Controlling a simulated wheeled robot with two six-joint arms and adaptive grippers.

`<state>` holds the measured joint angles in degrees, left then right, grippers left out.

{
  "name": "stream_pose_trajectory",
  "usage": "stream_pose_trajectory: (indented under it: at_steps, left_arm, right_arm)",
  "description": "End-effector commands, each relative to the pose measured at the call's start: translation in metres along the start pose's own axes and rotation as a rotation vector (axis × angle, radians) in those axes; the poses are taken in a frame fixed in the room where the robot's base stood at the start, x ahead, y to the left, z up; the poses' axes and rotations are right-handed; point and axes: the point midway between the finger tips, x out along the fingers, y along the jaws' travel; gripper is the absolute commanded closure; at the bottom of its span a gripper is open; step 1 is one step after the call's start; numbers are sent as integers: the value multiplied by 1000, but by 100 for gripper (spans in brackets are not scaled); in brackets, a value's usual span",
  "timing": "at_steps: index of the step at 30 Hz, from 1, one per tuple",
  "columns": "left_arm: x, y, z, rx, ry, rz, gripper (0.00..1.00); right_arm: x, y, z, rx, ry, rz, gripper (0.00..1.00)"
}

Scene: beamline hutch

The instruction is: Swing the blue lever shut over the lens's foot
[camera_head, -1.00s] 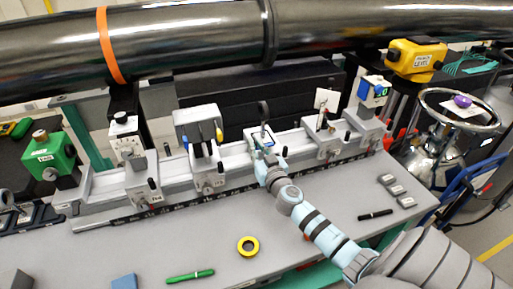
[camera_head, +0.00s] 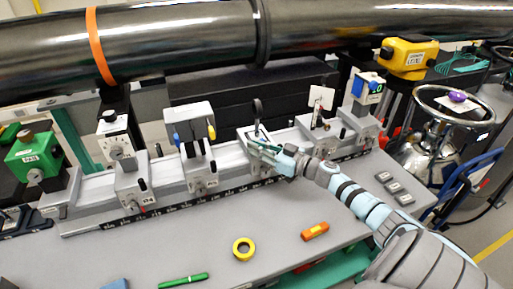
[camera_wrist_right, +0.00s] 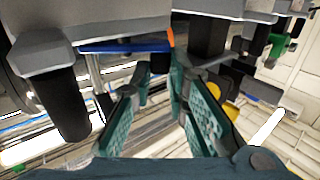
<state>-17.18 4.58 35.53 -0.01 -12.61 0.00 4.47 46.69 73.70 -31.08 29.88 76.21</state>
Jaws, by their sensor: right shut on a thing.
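My right gripper (camera_head: 256,147) is at the middle carriage (camera_head: 244,136) on the rail, below the dark lens ring (camera_head: 258,107). In the right wrist view its two teal fingers (camera_wrist_right: 160,82) reach up to the blue lever (camera_wrist_right: 125,46), which has an orange end and lies along the underside of a grey block. The jaws are shut on the lever, though the exact contact is hard to see there. In the head view the gripper hides the lever and most of the lens's foot. My left gripper is out of view.
Other carriages stand close on both sides: one with a white box (camera_head: 190,124) at left, one with a white card (camera_head: 320,98) at right. A black pipe (camera_head: 180,35) runs above. Yellow tape (camera_head: 243,249), an orange tool (camera_head: 315,231) and a green pen (camera_head: 183,280) lie on the bench.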

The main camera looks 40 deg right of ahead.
Motion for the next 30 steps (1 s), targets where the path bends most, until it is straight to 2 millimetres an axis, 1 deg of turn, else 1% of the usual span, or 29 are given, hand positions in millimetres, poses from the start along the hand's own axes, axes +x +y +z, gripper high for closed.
stream_pose_trajectory:
  at_steps: [15,16,19,30]
  left_arm:
    - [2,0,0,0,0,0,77]
    - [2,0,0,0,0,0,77]
    - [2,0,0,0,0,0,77]
    - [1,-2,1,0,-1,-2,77]
  right_arm:
    - [-2,1,0,0,-2,-25,100]
    - [-2,1,0,0,-2,-24,80]
    - [-1,1,0,0,-2,-25,65]
    - [-1,1,-1,0,-1,-19,65]
